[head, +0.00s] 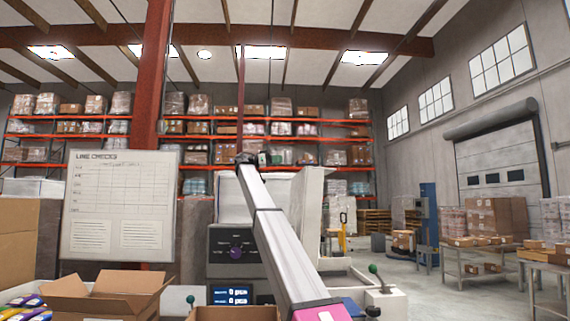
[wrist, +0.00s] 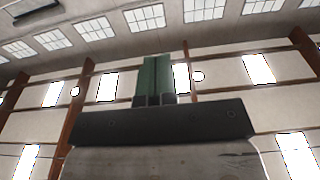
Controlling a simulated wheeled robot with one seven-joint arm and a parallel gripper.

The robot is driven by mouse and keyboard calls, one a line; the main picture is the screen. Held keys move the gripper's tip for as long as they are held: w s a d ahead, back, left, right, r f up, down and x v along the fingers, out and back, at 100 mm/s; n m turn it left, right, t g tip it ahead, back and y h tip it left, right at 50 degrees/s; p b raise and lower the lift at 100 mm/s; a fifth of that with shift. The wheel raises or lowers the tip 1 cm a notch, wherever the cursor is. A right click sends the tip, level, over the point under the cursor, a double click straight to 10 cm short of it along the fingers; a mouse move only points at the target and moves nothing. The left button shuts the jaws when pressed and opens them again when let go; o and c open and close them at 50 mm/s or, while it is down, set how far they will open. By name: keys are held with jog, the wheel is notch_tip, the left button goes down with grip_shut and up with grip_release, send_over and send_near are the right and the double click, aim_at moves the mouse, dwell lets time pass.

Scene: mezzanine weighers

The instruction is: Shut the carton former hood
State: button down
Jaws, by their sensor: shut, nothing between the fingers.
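The carton former is most likely the grey machine with a dark control panel (head: 237,250) in the middle of the head view. A large pale panel (head: 311,205) stands upright on it behind my arm; it looks like the hood, raised, but my arm hides much of it. My arm reaches up and away across the machine, and its end is small near the top of the panel. In the wrist view my gripper (wrist: 155,75) shows green fingers together, shut and empty, pointing up at the ceiling. No hood shows there, and I cannot tell whether the gripper touches it.
Open cardboard boxes (head: 108,293) stand at the front left, below a whiteboard (head: 118,206). A green-knobbed lever (head: 374,270) stands right of my arm. Tables with cartons (head: 472,262) stand at the right. The floor (head: 425,295) between is partly clear.

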jog(key=d, duration=0.7)
jog(key=d+f, duration=0.1)
jog(key=d, duration=0.2)
jog(key=shift+s+d, duration=0.1)
jog(key=shift+d, duration=0.2)
jog(key=shift+d+f, duration=0.3)
jog(key=shift+d, duration=0.1)
jog(key=shift+d, duration=0.1)
